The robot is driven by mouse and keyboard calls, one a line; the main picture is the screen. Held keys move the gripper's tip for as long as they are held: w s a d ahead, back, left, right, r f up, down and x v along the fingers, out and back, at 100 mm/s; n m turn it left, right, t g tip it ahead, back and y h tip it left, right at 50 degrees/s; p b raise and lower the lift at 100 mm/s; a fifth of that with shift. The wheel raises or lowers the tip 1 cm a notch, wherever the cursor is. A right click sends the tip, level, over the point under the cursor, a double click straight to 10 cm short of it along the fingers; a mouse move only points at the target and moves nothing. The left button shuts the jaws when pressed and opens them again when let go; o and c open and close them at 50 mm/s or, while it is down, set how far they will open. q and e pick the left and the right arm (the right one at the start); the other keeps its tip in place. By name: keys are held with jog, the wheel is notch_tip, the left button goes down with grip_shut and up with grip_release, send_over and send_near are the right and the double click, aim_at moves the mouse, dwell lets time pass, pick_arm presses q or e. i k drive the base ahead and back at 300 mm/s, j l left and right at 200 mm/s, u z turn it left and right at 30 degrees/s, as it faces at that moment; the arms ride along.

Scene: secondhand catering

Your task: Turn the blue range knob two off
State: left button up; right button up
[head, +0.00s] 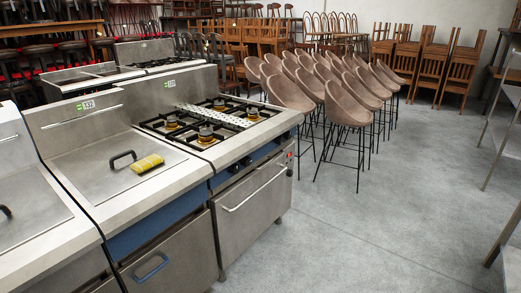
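The steel range (255,195) stands left of the middle, with several burners on top and an oven door below. Its front strip is a blue panel (219,177) that carries small dark knobs (246,161). More knobs sit farther along the panel (286,135). They are too small to tell their colour or which way they point. No flame shows on the burners. Neither of my grippers is in view.
A steel fryer-like unit (120,165) with a handled lid and a yellow sponge-like item (147,163) adjoins the range on the left. Bar chairs (348,105) stand behind right. A steel shelf rack (500,130) is at the right edge. The grey floor (365,235) in front of the range is clear.

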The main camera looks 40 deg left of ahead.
aim_at(246, 161)
jog(key=u, duration=1.2)
jog(key=i+l+u, duration=0.15)
jog(key=l, duration=0.4)
jog(key=l+u, duration=0.15)
jog(key=l, duration=0.35)
jog(key=i+l+u, duration=0.1)
jog(key=i+l, duration=0.2)
